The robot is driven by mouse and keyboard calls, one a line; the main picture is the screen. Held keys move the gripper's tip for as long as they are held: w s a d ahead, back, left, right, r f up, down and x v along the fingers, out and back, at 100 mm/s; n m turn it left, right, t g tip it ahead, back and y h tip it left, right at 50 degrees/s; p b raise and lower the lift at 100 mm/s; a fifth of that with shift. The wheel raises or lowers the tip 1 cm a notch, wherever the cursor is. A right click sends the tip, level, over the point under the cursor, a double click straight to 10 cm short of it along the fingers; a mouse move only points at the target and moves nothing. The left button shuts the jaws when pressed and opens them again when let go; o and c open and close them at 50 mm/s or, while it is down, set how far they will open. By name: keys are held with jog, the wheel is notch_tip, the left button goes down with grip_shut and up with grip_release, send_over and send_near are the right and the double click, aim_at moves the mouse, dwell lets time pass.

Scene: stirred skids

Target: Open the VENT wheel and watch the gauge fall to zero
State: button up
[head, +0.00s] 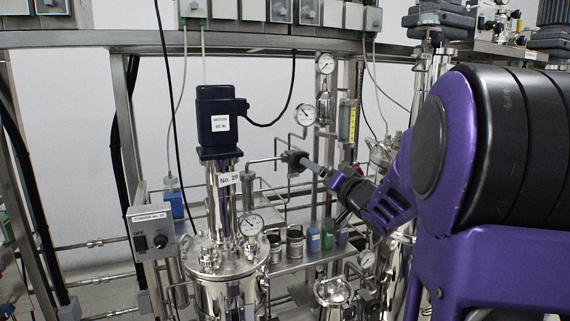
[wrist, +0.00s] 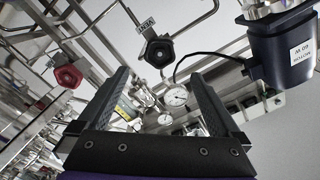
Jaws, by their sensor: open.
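My gripper is open and empty. In the head view my gripper (head: 311,165) points left at a dark wheel (head: 293,159) on a pipe; whether they touch I cannot tell. White dial gauges stand above, one lower (head: 305,114) and one higher (head: 325,63). Two gauges show in the wrist view, one larger (wrist: 176,96) and one smaller (wrist: 165,119). Their needles are too small to read.
A red handwheel (wrist: 68,77) sits to the left in the wrist view. A steel vessel (head: 228,285) with a dark blue motor (head: 221,120) and its own gauge (head: 251,224) stands left of my gripper. A switch box (head: 153,235) is farther left. Pipes and frame posts crowd the area.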

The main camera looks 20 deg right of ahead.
jog(key=w, duration=0.6)
jog(key=w+b, duration=0.1)
jog(key=w, duration=0.4)
jog(key=shift+w+a, duration=0.2)
jog(key=shift+w, duration=0.15)
jog(key=shift+c, duration=0.2)
jog(key=c, duration=1.3)
